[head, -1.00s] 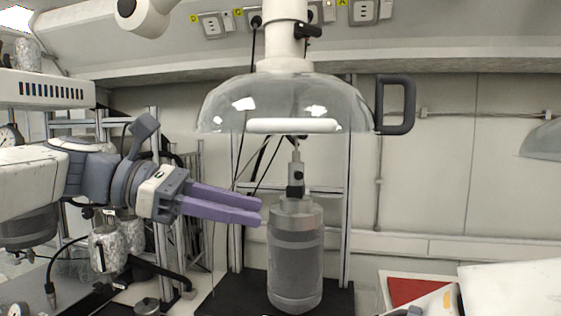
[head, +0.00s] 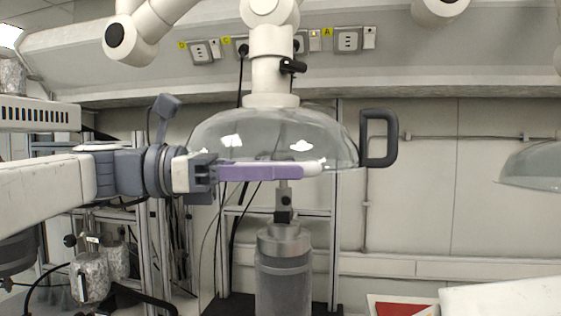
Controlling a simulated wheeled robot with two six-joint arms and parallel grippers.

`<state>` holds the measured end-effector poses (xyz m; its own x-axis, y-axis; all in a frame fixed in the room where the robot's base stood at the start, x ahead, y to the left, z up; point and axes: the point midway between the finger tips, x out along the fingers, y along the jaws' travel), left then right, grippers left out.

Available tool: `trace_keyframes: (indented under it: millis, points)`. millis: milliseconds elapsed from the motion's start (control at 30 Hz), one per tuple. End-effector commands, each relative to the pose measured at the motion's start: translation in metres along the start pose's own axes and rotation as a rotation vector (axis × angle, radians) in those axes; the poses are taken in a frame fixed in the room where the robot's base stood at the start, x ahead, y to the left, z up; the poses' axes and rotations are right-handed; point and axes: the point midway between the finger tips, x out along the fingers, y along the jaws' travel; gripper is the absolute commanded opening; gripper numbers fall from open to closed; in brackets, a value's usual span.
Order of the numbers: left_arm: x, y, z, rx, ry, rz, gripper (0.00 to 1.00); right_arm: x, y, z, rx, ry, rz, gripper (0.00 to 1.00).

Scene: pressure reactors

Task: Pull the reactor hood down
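The reactor hood (head: 290,130) is a clear dome on a white jointed arm, hanging above the grey cylindrical reactor (head: 283,275). My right gripper is out of view.
Metal frame posts (head: 334,220) stand behind the reactor. Glass jars (head: 90,277) and cables are at the lower left. Another clear hood (head: 531,165) hangs at the right edge. A red-topped tray (head: 405,309) lies at the lower right.

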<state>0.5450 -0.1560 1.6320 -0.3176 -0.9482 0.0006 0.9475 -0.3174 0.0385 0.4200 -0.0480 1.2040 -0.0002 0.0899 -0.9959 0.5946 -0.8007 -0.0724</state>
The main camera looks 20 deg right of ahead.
Motion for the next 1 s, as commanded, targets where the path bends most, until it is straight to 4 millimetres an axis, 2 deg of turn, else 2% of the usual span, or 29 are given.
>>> trace_keyframes:
  millis: [300, 333, 400, 433, 1000]
  points:
    - [0.0042, -0.0002, -0.0005, 0.001, 0.001, 0.0, 0.37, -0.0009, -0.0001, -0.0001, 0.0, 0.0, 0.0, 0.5]
    - [0.0042, -0.0002, -0.0005, 0.001, 0.001, 0.0, 0.33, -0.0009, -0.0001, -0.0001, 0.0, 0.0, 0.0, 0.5]
    - [0.0041, -0.0002, -0.0005, 0.001, 0.001, 0.0, 0.06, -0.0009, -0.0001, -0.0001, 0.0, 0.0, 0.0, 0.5]
    - [0.0041, -0.0002, -0.0004, 0.001, 0.001, 0.0, 0.0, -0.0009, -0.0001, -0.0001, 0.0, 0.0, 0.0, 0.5]
    - [0.0039, -0.0001, -0.0004, 0.001, 0.001, 0.0, 0.0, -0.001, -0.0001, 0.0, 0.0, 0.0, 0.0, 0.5]
